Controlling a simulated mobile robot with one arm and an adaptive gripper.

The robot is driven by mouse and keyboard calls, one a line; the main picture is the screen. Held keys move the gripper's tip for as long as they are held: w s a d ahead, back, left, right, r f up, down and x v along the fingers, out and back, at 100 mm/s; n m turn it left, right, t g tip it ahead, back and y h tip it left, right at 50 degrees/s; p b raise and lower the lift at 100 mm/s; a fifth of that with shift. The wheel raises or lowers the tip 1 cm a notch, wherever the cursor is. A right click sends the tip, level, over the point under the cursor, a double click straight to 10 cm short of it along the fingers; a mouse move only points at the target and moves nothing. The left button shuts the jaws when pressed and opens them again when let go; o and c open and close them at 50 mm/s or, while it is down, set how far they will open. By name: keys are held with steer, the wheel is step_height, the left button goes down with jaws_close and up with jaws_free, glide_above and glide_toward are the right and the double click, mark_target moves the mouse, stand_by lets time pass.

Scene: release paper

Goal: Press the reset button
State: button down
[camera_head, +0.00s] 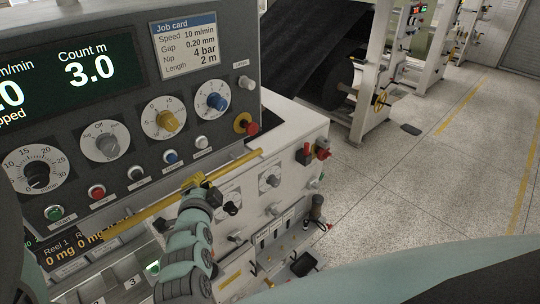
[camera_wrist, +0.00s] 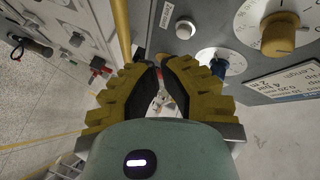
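A row of small push buttons runs along the lower edge of the dark control panel: green (camera_head: 54,212), red (camera_head: 96,191), a dark one (camera_head: 135,172), blue (camera_head: 170,157) and white (camera_head: 201,142). Most labels are too small to read, so I cannot tell surely which is reset. The white button also shows in the wrist view (camera_wrist: 184,28), above my fingertips and apart from them. My gripper (camera_wrist: 160,66) is empty, its yellow fingers brought together at the tips. In the head view it is in front of the panel, below the row, partly hidden by my wrist.
A yellow bar (camera_head: 240,160) runs across the front below the buttons. A red stop button on a yellow base (camera_head: 247,124) sits right of the row. Dials with a blue knob (camera_head: 217,102) and a yellow knob (camera_head: 167,121) are above. Open floor (camera_head: 420,170) lies right.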

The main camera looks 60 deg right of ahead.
mark_target(172, 158)
steer(key=w+d+b, duration=0.1)
steer(key=w+b, duration=0.2)
steer(key=w, duration=0.5)
steer(key=shift+d+b, duration=0.3)
steer(key=shift+b, duration=0.1)
steer(key=c, duration=1.7)
jaws_free()
jaws_close()
steer(key=shift+s, duration=0.1)
steer(key=shift+w+f+b, duration=0.1)
steer(key=shift+w+b, duration=0.1)
steer(key=shift+b, duration=0.15)
steer(key=shift+w+d+b, duration=0.1)
steer(key=shift+w+b, duration=0.15)
steer(key=shift+b, duration=0.15)
